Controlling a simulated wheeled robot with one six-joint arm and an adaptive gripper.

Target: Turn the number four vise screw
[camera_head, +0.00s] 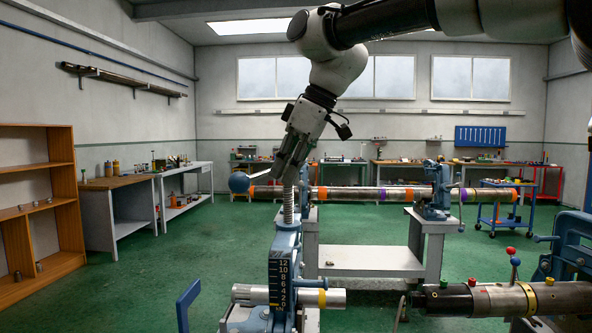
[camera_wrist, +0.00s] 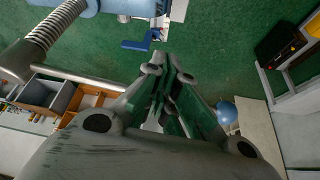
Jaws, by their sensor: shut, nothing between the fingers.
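The nearest vise (camera_head: 284,245) is blue, with a dark scale plate numbered 12 down to 0 and a threaded screw (camera_head: 289,206) rising from its top. A blue ball (camera_head: 238,182) sits left of the screw top; in the wrist view the ball (camera_wrist: 227,112) is right of my fingers and the screw (camera_wrist: 52,30) is upper left. A grey bar (camera_wrist: 80,77) runs from the screw end toward my fingers, which hide part of it. My gripper (camera_head: 284,174) is shut and empty, pointing down by the screw top. I cannot read which vise is number four.
Another vise (camera_head: 437,195) holds a long banded pipe (camera_head: 350,193) behind. A dark pipe (camera_head: 460,301) is at right. Shelves (camera_head: 40,205) stand left; green floor is open at left.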

